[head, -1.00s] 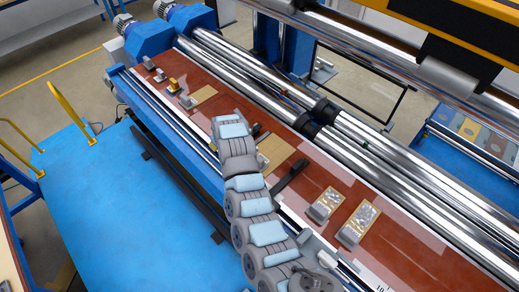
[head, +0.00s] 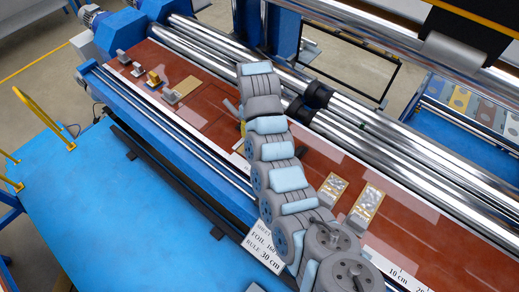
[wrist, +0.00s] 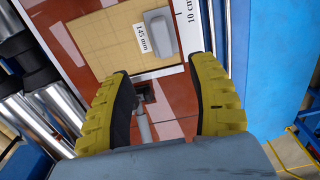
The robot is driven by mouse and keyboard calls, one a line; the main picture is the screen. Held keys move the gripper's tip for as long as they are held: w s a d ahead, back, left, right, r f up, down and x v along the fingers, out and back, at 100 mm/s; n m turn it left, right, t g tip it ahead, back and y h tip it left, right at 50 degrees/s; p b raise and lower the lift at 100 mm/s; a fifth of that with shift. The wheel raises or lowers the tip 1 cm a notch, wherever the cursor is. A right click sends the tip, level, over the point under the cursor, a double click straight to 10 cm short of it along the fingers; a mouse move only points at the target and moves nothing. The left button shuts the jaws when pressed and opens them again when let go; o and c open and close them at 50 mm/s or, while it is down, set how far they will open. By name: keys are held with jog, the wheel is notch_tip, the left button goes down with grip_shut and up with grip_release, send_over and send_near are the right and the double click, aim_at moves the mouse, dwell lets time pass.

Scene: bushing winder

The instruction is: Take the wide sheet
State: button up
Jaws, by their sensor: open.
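A tan gridded sheet (wrist: 99,45) lies on the red-brown table in the wrist view, with a grey block (wrist: 160,24) on it and a "145 mm" label at its edge. My gripper (wrist: 160,68) is open, its two yellow fingers spread at the near edge of this sheet, with nothing gripped. Another tan sheet is mostly hidden behind my arm. I cannot tell which sheet is the wide one.
A dark fitting with a grey rod (wrist: 143,125) shows between the fingers. Two foil-patterned pieces (head: 367,205) lie at the right of the table. Long steel rollers (head: 400,140) run behind the table. A blue platform (head: 110,220) lies in front.

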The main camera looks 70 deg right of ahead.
notch_tip(320, 180, down, 4)
jog(key=shift+f+b, duration=0.1)
jog(key=shift+b, duration=0.75)
jog(key=shift+f+p, duration=0.2)
jog(key=shift+p, duration=0.1)
notch_tip(320, 180, down, 3)
jog(key=shift+r+p, duration=0.15)
jog(key=shift+p, duration=0.2)
jog(key=shift+w+f+p, duration=0.15)
jog(key=shift+f+p, duration=0.2)
jog(key=shift+f, duration=1.3)
jog(key=shift+w+f+p, duration=0.1)
jog(key=shift+f+p, duration=0.2)
jog(key=shift+f, duration=1.3)
grip_shut()
